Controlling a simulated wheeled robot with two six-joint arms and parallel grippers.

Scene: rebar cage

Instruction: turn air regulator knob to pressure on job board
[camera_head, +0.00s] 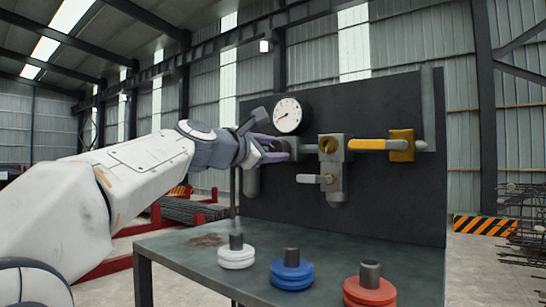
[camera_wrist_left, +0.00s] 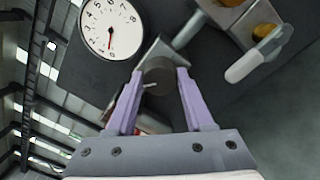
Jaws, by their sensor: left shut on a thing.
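The air regulator knob is a dark round cap (camera_wrist_left: 160,72) between my left gripper's fingertips in the wrist view. My left gripper (camera_head: 276,148) reaches it from the left, its two purple fingers closed on the knob's sides. In the head view the fingers largely hide the knob. The regulator body (camera_head: 293,150) is on the dark upright panel (camera_head: 385,205). A white round pressure gauge (camera_head: 288,115) sits just above; it also shows, turned, in the wrist view (camera_wrist_left: 112,28). Its exact reading is hard to tell. I cannot make out any written pressure. My right gripper is not in view.
A valve block with a yellow-brass round part (camera_head: 328,145) and a grey lever (camera_head: 314,179) is right of the regulator. A yellow handle (camera_head: 366,144) is farther right. White (camera_head: 236,256), blue (camera_head: 291,273) and red (camera_head: 370,292) ringed pieces stand on the table (camera_head: 195,258) below.

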